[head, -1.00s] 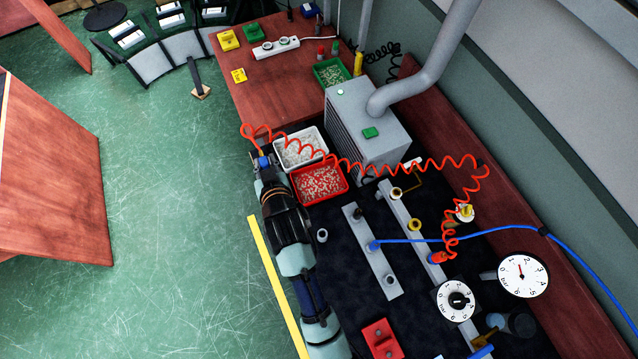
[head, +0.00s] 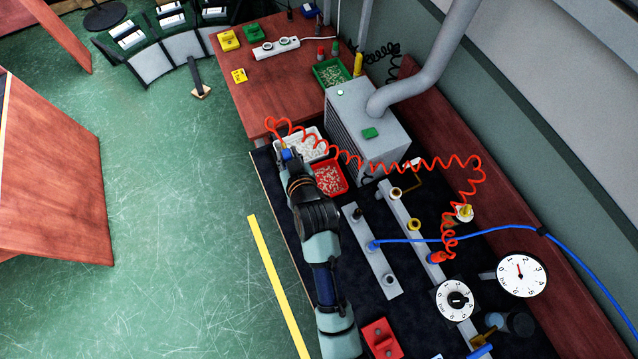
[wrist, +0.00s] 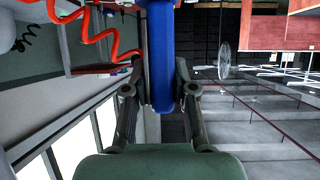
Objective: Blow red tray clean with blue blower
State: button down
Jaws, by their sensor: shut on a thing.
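The blue blower (wrist: 160,60) is between the fingers of my gripper (wrist: 160,95) in the wrist view, and the gripper is shut on it. In the head view my gripper (head: 288,158) is over the left part of the trays, with a bit of the blue blower (head: 286,154) showing. An orange-red coiled hose (head: 345,156) runs from the blower to the right. The red tray (head: 331,178) holds pale bits and is partly hidden by my arm. Where the nozzle points is not clear.
A white tray (head: 318,148) with pale bits lies just behind the red tray. A grey vented box (head: 367,125) with a duct stands to the right. A green tray (head: 331,74) is on the red-brown table. Grey rails with fittings (head: 374,262) lie on the dark surface in front.

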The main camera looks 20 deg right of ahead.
jog(key=shift+d, duration=1.85)
jog(key=shift+w, duration=0.15)
jog(key=w+b, duration=0.3)
jog(key=w, duration=0.4)
jog(key=shift+w, duration=0.3)
dwell(0.8)
jog(key=d+b, duration=0.2)
jog(key=d, duration=0.6)
dwell(0.8)
jog(key=shift+d, duration=0.1)
dwell(0.7)
